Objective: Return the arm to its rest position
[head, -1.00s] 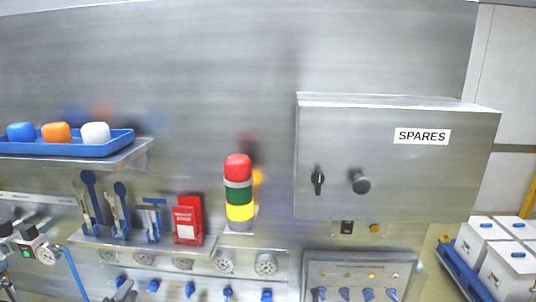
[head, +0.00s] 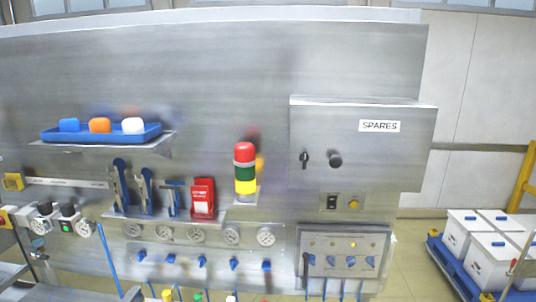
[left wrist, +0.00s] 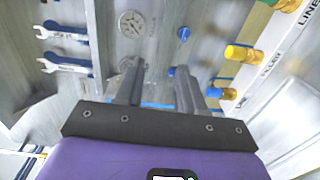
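My left gripper (left wrist: 157,72) shows in the left wrist view with its two grey fingers apart and nothing between them. It points toward the steel panel, with gauges and blue knobs beyond the fingertips. In the head view only a small dark grey piece, perhaps part of this gripper (head: 133,294), shows at the bottom edge, left of centre. My right gripper is not in view.
The steel panel (head: 230,75) carries a shelf with a blue tray (head: 100,136), hanging tools, a red-green-yellow signal light (head: 245,170) and the SPARES box (head: 360,150).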

